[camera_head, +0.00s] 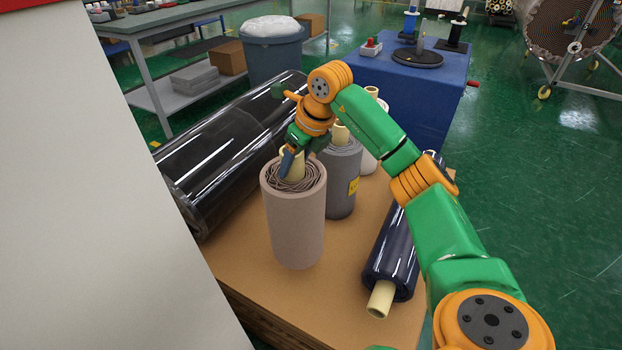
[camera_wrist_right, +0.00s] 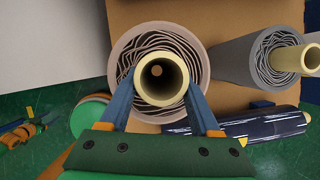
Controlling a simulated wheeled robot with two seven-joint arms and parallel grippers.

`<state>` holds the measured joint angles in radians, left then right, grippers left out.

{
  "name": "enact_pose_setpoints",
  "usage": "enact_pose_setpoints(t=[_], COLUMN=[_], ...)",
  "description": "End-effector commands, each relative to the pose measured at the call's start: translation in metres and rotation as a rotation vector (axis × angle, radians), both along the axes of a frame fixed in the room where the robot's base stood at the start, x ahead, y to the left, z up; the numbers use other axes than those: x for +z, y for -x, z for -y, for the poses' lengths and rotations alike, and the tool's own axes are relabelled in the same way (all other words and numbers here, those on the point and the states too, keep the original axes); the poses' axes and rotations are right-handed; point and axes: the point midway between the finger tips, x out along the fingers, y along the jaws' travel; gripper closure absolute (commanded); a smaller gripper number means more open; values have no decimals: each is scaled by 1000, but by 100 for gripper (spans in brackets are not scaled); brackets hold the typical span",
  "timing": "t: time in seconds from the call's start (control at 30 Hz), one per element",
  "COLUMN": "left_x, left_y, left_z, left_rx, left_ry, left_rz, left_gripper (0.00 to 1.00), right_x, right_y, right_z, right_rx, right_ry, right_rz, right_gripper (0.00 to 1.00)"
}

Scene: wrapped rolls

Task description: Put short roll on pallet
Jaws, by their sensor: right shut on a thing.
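A beige-pink short roll (camera_head: 294,220) with a pale yellow core stands upright over the brown-topped pallet (camera_head: 258,284), near its front left edge. I cannot tell whether its base touches the top. My right gripper (camera_head: 292,160) reaches down onto the roll's upper end. In the right wrist view, the blue fingers of this gripper (camera_wrist_right: 160,92) lie on both sides of the core (camera_wrist_right: 160,101), shut on it. The wound layers of the roll (camera_wrist_right: 124,58) show around the core. My left gripper is not seen.
A grey roll (camera_head: 341,182) stands close behind on the right, with a white roll (camera_head: 370,150) beyond. A dark wrapped roll (camera_head: 391,255) lies at the right. Large black wrapped rolls (camera_head: 215,160) lie at the left. A white panel (camera_head: 90,200) fills the near left.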

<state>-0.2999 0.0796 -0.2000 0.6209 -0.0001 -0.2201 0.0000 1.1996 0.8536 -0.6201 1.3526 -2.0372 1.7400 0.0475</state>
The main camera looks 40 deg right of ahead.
Motion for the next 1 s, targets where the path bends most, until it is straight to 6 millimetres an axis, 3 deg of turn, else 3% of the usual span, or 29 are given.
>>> enact_pose_setpoints(t=[0.1,0.4,0.77,0.8,0.9,1.0], left_x=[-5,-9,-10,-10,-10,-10], left_y=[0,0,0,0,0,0], left_z=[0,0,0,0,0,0], left_rx=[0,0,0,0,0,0], left_ry=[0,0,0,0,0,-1], left_rz=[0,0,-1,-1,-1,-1], left_gripper=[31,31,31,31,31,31], right_x=[-24,-68,-76,-76,-76,-76], right_y=[0,0,0,0,0,0], right_z=[0,0,0,0,0,0], right_rx=[1,3,4,4,4,4], right_ry=[0,-1,-1,-1,-1,-1], right_rz=[-1,0,2,0,0,0], right_gripper=[100,100,100,28,6,6])
